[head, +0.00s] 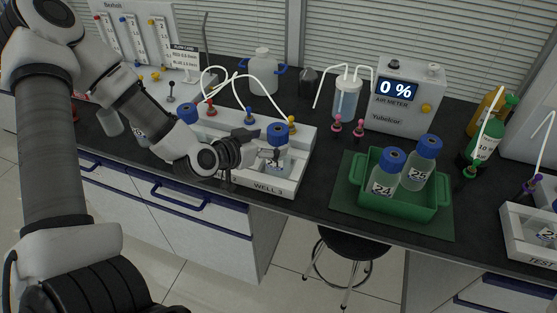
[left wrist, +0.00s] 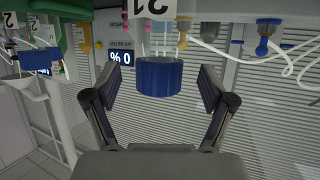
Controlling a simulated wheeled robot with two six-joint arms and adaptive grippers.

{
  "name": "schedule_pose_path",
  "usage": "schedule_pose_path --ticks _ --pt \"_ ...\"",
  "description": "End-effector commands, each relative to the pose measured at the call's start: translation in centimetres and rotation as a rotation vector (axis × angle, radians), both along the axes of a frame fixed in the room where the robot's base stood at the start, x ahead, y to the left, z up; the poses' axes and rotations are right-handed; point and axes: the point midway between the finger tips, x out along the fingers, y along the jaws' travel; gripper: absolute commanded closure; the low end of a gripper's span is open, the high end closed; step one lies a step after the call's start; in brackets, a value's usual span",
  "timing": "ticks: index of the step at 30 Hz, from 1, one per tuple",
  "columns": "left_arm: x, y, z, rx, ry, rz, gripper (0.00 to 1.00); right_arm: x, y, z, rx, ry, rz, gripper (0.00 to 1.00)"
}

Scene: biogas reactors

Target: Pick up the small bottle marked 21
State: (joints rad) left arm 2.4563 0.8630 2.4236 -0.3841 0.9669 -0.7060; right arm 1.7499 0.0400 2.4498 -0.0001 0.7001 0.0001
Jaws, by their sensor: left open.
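The bottle marked 21 (head: 278,135) has a blue cap and a clear body and stands in the white rack labelled WELL 3 (head: 268,188). In the left wrist view, which is upside down, its blue cap (left wrist: 159,76) and part of its 21 label show at the top middle. My left gripper (head: 262,150) is beside the bottle, open, and partly covers it in the head view. In the wrist view the cap appears between the two spread fingers, with a gap on both sides. I cannot tell how far ahead of the fingertips it is. My right gripper is not in view.
A green tray (head: 388,212) with bottles 24 (head: 382,184) and 25 (head: 417,170) stands on the right. The air meter (head: 398,105) reads 0 %. White tubes (head: 262,84) arch behind the rack. Another blue cap (head: 187,113) shows at the rack's left. A stool (head: 352,244) is below.

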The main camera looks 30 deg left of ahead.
Motion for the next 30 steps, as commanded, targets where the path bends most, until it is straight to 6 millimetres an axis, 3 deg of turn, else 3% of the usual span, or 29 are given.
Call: schedule_pose_path --ticks 6,14,17,21,30 --pt "2.9 -0.5 -1.6 0.006 0.002 -0.002 0.17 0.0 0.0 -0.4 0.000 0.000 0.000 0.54" --pt "3.3 -0.5 -1.7 -0.001 0.001 -0.001 0.17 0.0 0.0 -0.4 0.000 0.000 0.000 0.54" --pt "3.3 -0.5 -1.7 0.000 0.001 -0.001 0.49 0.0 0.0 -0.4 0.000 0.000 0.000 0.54" --pt "3.3 -0.5 -1.7 0.000 0.002 0.000 0.99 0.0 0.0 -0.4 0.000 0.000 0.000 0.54" --pt "3.3 -0.5 -1.7 0.000 0.002 -0.001 1.00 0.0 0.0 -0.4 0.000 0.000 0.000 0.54"
